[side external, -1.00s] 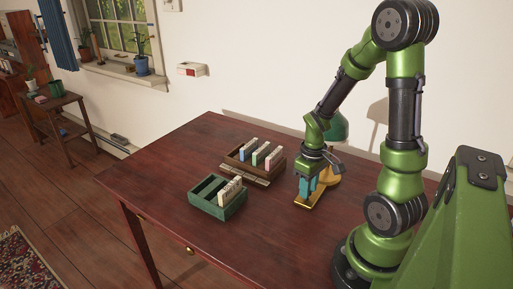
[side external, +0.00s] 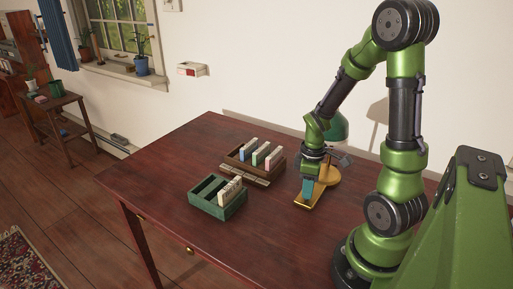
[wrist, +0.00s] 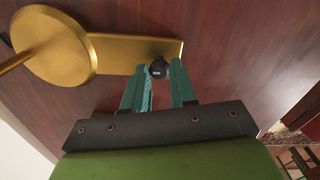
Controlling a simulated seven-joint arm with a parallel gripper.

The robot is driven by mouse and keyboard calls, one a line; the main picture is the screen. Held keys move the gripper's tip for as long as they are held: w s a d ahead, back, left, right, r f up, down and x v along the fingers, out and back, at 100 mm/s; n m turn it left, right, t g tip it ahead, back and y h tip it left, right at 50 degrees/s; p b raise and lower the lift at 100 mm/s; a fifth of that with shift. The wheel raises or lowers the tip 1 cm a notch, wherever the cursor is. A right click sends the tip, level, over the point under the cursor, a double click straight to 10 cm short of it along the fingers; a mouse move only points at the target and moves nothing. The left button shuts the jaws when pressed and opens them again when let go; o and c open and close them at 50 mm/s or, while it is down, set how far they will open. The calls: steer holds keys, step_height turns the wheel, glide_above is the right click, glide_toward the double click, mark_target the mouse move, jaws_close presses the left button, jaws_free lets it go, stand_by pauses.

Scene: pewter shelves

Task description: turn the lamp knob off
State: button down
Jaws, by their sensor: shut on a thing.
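The lamp has a brass base (side external: 328,178) with a green shade (side external: 338,127), partly hidden behind my arm in the side view. In the wrist view its round brass foot (wrist: 58,50) and a flat brass arm (wrist: 115,52) show. A small black knob (wrist: 158,69) sits at the end of that flat arm. My gripper (wrist: 160,68) points down with its teal fingers on either side of the knob, shut on it. In the side view my gripper (side external: 307,198) is low over the front end of the brass base, and the knob is hidden there.
A brown wooden tray (side external: 238,165) with several upright cards stands left of the lamp. A green box (side external: 203,205) with cream cards stands nearer the front. The wall is close behind the lamp. The front of the table (side external: 270,245) is clear.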

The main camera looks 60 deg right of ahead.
steer(key=c, duration=0.9)
jaws_free()
steer(key=shift+r, duration=0.1)
step_height(320, 180, up, 17)
